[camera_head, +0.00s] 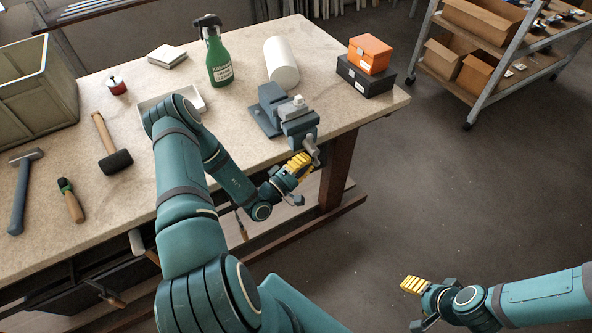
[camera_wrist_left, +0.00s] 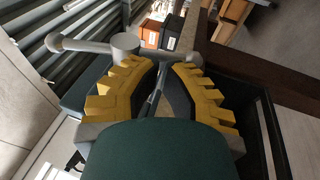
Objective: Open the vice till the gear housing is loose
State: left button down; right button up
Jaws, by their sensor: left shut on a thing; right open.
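The blue-grey vice (camera_head: 272,108) is fixed at the front edge of the workbench. A small pale part, apparently the gear housing (camera_head: 298,101), sits at the top of its jaws; whether it is clamped or loose I cannot tell. The vice handle (camera_head: 312,147) hangs at the front, and its grey bar with a round hub (camera_wrist_left: 125,43) shows in the left wrist view. My left gripper (camera_head: 302,161), with yellow fingers (camera_wrist_left: 160,90), is shut on the handle; the exact grip is partly hidden. My right gripper (camera_head: 415,288) is open and empty, away from the bench at lower right.
On the bench (camera_head: 365,108) stand a green spray bottle (camera_head: 222,66), a white cylinder (camera_head: 281,62), an orange box (camera_head: 370,53) on a black box (camera_head: 364,78), and a white tray (camera_head: 190,97) behind my left arm. A mallet (camera_head: 112,150) lies left. A shelf cart (camera_head: 480,60) stands right.

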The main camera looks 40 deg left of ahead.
pick_arm(q)
jog(key=shift+w+r, duration=0.1)
jog(key=shift+w, duration=0.25)
jog(key=shift+w+d+t+b, duration=0.3)
jog(key=shift+w+t, duration=0.3)
jog(key=shift+w, duration=0.05)
